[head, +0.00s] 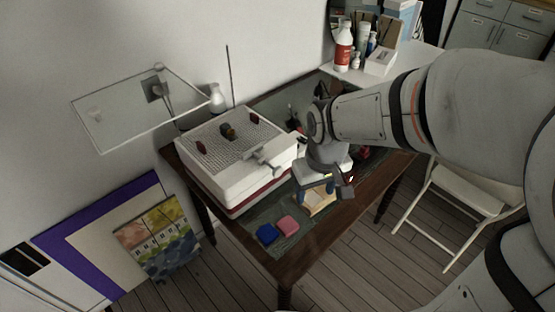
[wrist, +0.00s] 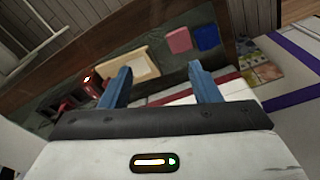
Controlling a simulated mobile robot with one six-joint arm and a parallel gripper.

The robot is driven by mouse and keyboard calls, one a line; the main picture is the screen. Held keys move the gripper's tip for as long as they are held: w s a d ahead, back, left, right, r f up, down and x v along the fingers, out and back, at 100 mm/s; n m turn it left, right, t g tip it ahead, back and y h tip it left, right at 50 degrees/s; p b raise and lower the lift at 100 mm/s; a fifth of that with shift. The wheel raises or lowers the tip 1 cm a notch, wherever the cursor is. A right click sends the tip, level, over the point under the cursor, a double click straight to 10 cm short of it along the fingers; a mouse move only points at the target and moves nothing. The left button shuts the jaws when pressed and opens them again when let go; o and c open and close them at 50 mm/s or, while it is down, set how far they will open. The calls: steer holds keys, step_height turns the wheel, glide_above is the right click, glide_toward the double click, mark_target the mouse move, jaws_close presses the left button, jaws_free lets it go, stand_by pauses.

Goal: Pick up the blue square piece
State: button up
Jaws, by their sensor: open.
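The blue square piece (head: 267,233) lies flat on the dark table mat near the table's front left edge. It also shows in the wrist view (wrist: 207,37) near the top, right of the pink piece. The pink square piece (head: 287,225) lies close beside it, and shows in the wrist view too (wrist: 178,40). My gripper (head: 330,191) is above the table, up and to the right of both pieces, over a small wooden tray. In the wrist view my gripper's two blue fingers (wrist: 157,84) are apart with nothing held between them.
A white grid-topped machine (head: 240,150) stands left of my gripper, behind the blue piece. The small wooden tray (wrist: 135,66) sits near the pink piece. Bottles (head: 343,48) stand at the back, and a white folding chair (head: 450,205) is at the right.

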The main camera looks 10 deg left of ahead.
mark_target(263, 228)
steer(key=a+f+n, duration=0.1)
steer(key=a+f, duration=0.2)
steer(key=a, duration=0.1)
steer(key=a+f+n+b, duration=0.1)
steer(key=a+f, duration=0.3)
steer(key=a+f+n+g, duration=0.1)
steer(key=a+f+n, duration=0.1)
steer(key=a+f, duration=0.1)
steer(key=shift+w+a+f+b, duration=0.25)
steer(key=shift+a+f+b, duration=0.1)
steer(key=shift+a, duration=0.15)
steer(key=f, duration=0.7)
steer(key=shift+w+a+f, duration=0.15)
steer(key=shift+a+f, duration=0.1)
steer(key=shift+f, duration=0.15)
steer(key=c, duration=0.8)
